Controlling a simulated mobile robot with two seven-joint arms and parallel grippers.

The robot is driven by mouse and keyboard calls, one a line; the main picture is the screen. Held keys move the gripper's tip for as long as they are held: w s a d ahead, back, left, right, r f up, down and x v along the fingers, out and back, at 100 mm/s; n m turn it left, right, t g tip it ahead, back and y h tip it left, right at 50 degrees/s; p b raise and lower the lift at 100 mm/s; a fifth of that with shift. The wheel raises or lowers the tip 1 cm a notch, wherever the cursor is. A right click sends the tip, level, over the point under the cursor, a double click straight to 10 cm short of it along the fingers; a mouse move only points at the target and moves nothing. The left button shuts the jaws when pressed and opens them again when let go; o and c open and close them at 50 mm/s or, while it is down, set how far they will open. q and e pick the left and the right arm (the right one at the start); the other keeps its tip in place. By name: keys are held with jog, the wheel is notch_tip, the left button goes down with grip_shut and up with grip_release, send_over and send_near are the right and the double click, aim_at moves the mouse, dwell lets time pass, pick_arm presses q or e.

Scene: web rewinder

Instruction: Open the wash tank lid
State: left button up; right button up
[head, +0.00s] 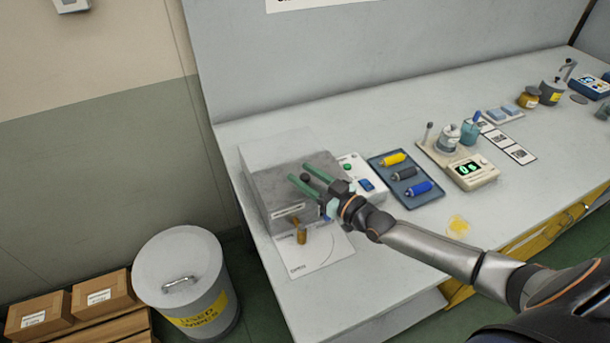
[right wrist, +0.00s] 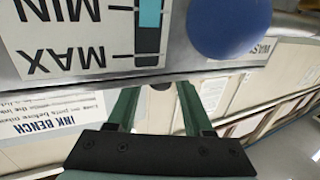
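The wash tank (head: 283,208) is a grey box at the left end of the bench, with a label on its front. Its lid (head: 268,178) looks shut, lying flat on top. A dark round knob (head: 305,177) shows on the lid, between my right gripper's fingers. My right gripper (head: 300,173) is over the lid from the right, its two green fingers apart. In the right wrist view, the right gripper (right wrist: 159,88) is open, with a small dark round thing between the fingertips; contact cannot be told. My left gripper is out of view.
A brass-coloured handle (head: 300,232) stands at the tank's front above a plate marked OPEN (head: 312,262). A control box (head: 366,186) and a blue tray (head: 408,172) of coloured rollers lie right of the tank. A lidded bin (head: 180,257) stands on the floor.

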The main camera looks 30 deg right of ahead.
grip_shut()
dwell(1.1)
